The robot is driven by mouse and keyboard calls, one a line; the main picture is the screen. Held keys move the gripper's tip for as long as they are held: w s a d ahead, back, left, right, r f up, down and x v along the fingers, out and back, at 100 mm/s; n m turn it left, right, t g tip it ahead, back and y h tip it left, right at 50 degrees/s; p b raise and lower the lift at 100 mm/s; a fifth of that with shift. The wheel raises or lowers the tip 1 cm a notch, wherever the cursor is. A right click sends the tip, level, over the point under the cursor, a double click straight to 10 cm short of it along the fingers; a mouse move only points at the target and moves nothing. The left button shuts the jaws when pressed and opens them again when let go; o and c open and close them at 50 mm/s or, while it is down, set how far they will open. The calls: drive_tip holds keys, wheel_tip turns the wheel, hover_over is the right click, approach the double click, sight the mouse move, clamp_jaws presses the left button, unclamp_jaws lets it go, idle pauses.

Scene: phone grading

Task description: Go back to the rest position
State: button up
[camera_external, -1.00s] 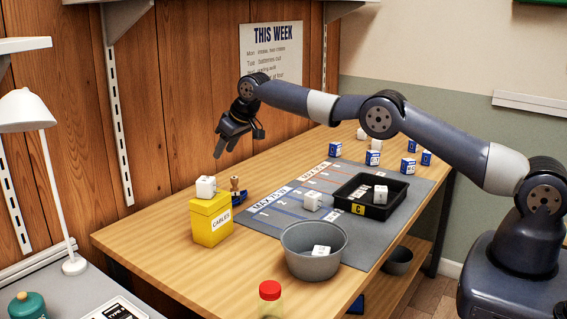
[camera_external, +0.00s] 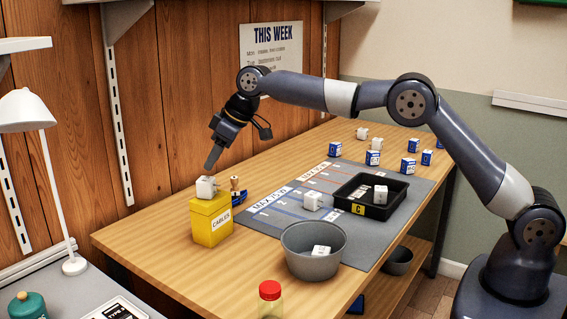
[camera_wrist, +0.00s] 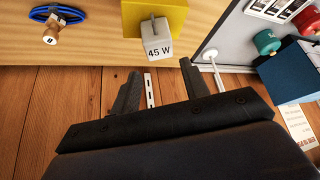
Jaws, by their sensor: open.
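My gripper (camera_external: 212,165) is open and empty, its fingers pointing down just above a white cube-shaped charger (camera_external: 205,187). The charger sits on top of the yellow box labelled CABLES (camera_external: 211,222) at the bench's left side. In the wrist view the charger (camera_wrist: 157,46) reads 45 W and lies beyond the gap between my two fingertips (camera_wrist: 160,68). It is apart from them in that view. The yellow box (camera_wrist: 150,12) shows behind it at the top edge.
A stamp with a wooden handle (camera_external: 235,184) stands close to the yellow box. A grey bowl (camera_external: 313,235) and a black tray marked C (camera_external: 398,200) each hold white chargers. Blue-and-white boxes (camera_external: 408,166) stand further back. A wooden wall (camera_external: 80,90) rises behind the bench.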

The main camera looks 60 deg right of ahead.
drive_tip(key=shift+n, duration=0.6)
drive_tip(key=shift+s+a+f+b, duration=0.15)
drive_tip(key=shift+s+a+f, duration=0.15)
drive_tip(key=shift+s+a, duration=0.6)
drive_tip(key=shift+s+a+f+b, duration=0.15)
drive_tip(key=shift+s+a+f, duration=0.1)
drive_tip(key=shift+s+a, duration=0.65)
drive_tip(key=shift+s+d, duration=0.2)
